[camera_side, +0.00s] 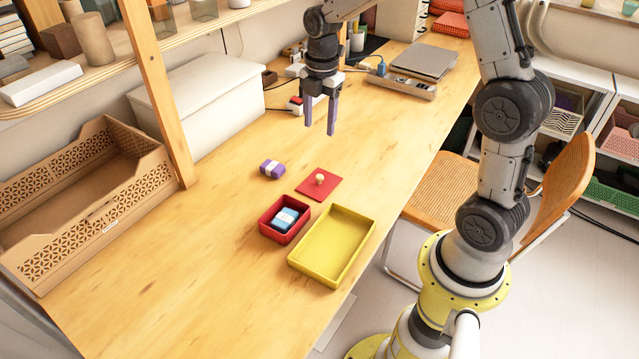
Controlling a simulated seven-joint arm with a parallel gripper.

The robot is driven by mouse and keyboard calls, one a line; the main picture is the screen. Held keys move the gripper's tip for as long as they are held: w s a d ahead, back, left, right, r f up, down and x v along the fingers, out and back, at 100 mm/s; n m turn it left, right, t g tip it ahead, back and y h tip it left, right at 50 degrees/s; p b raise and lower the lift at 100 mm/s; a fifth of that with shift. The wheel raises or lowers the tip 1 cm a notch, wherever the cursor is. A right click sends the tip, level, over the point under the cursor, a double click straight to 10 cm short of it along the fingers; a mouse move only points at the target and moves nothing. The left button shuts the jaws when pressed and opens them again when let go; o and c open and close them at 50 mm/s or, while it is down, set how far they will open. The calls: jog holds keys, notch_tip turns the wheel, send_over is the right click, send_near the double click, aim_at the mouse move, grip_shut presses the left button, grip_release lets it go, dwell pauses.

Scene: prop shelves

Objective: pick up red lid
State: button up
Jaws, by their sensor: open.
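The red lid (313,190) is a flat square with a pale round knob (320,178). It lies flat on the wooden table, behind the red box and the yellow tray. The open red box (271,232) stands just in front of it and holds a blue and white block (287,218). My gripper (320,128) hangs above the table, behind and clearly above the lid, with its purple fingers pointing down. The fingers are apart with nothing between them.
A yellow tray (361,252) stands empty to the right of the red box. A purple and white block (271,169) lies left of the lid. A wooden post (158,95), a white box (205,85) and a wooden crate (88,225) are at the left. The front left table is clear.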

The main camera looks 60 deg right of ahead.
send_over(319, 176)
jog(key=shift+g, duration=0.3)
jog(key=f, duration=0.6)
jog(key=s+f, duration=0.1)
jog(key=f, duration=0.2)
jog(key=shift+d+f, duration=0.15)
jog(key=shift+d, duration=0.1)
jog(key=shift+w+a+f, duration=0.1)
jog(key=shift+w+f, duration=0.05)
jog(key=shift+f, duration=0.95)
jog(key=shift+w+a+f, duration=0.1)
jog(key=shift+f, duration=1)
jog(key=shift+w+a+f, duration=0.1)
jog(key=shift+w+f, duration=0.05)
jog(key=shift+f, duration=0.95)
jog(key=shift+c, duration=0.2)
grip_shut()
